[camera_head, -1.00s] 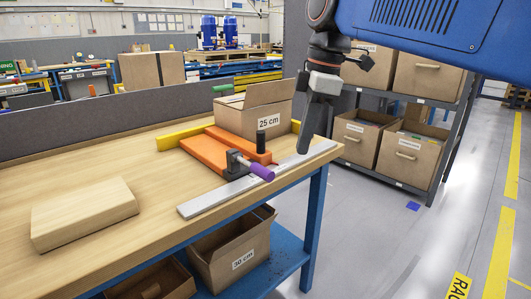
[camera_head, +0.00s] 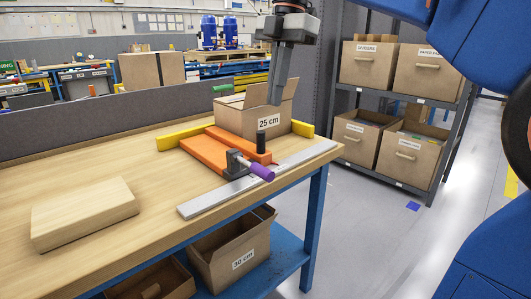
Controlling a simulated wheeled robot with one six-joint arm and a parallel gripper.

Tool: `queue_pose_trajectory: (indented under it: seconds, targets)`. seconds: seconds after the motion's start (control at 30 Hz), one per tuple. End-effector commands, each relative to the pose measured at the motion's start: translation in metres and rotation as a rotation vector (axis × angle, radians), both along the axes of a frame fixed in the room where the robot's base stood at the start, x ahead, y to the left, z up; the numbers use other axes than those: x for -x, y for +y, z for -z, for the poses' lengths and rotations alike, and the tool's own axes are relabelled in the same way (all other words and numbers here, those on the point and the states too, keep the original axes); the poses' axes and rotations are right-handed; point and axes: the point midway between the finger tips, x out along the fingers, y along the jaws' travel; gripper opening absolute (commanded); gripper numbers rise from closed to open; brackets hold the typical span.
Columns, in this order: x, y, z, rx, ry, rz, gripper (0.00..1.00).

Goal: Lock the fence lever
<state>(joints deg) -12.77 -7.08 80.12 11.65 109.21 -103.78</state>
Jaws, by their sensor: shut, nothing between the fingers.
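The fence lever has a purple handle (camera_head: 262,172) that sticks out to the right and slightly down from a dark clamp base (camera_head: 236,166). The base sits at the near edge of an orange sled (camera_head: 206,152), beside a metal rail (camera_head: 205,203) along the bench edge. A short black post (camera_head: 261,141) stands on the sled. A yellow fence bar (camera_head: 170,142) runs behind the sled. My gripper (camera_head: 276,100) points down, shut and empty, above and behind the lever, in front of the 25 cm box's raised flap. It is well apart from the lever.
An open cardboard box marked 25 cm (camera_head: 262,119) stands behind the sled. A wooden block (camera_head: 84,213) lies on the bench (camera_head: 150,180) at left. A 30 cm box (camera_head: 230,256) sits on the lower shelf. A rack with labelled boxes (camera_head: 400,116) stands at right.

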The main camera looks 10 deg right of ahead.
Motion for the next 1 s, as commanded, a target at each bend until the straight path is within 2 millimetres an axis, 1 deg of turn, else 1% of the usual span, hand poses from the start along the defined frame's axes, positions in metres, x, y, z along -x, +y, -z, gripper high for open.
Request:
queue_pose_trajectory:
  seconds: [0.17, 0.27, 0.5, 0.8, 1.0]
  targets:
    - [0.001, 0.002, 0.009, 0.0, 0.001, 0.0, 0.0]
    - [0.003, 0.004, 0.021, 0.0, 0.001, 0.0, 0.0]
    - [0.006, 0.011, 0.063, 0.001, 0.002, 0.001, 0.0]
    - [0.011, 0.02, 0.112, 0.001, 0.002, 0.001, 0.0]
    - [0.012, 0.023, 0.131, 0.0, 0.0, 0.001, 0.0]
